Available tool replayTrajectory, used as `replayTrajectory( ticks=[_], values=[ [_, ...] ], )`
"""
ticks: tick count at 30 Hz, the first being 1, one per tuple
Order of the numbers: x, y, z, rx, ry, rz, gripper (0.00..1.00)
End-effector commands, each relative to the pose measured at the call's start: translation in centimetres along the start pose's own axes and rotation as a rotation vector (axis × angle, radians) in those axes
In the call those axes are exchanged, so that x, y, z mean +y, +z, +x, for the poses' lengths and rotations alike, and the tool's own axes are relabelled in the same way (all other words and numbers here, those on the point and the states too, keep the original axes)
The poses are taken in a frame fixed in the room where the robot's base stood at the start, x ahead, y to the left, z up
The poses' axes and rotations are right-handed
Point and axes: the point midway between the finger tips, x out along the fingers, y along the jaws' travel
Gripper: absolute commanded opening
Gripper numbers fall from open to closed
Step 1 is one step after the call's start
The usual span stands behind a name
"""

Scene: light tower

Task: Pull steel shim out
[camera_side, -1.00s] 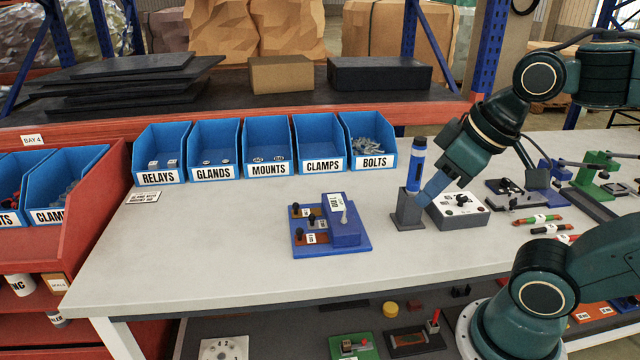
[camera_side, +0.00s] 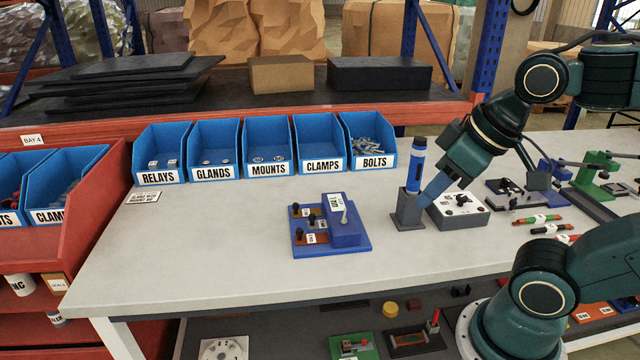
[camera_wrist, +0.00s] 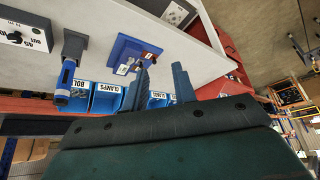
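A blue fixture (camera_side: 330,246) stands on the bench left of my gripper. I cannot tell which strip is the steel shim. The fixture also shows in the wrist view (camera_wrist: 122,50). My gripper (camera_side: 428,198) is above the bench, to the right of the fixture and apart from it. In the wrist view its two fingers (camera_wrist: 160,69) stand apart with nothing between them.
A grey holder (camera_side: 408,210) with a blue-and-black pen-like tool (camera_side: 416,165) stands close by my gripper. Labelled blue bins (camera_side: 268,150) line the back.

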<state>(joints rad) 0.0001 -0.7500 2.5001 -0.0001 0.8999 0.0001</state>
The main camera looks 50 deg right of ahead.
Motion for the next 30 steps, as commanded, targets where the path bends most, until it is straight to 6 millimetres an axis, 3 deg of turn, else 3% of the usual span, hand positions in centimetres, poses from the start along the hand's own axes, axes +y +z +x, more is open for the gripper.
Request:
replayTrajectory(
  ticks=[5, 8, 14, 20, 30],
  values=[
    [0.0, 0.0, 0.0, 0.0, 0.0, 0.0, 0.27],
    [0.0, 0.0, 0.0, 0.0, 0.0, 0.001, 0.39],
    [0.1, -0.9, 0.0, -0.012, 0.003, 0.031, 0.39],
    [0.5, -3.4, 0.2, -0.049, 0.013, 0.128, 0.39],
    [1.9, -9.8, 2.1, -0.135, 0.051, 0.384, 0.39]
  ],
)
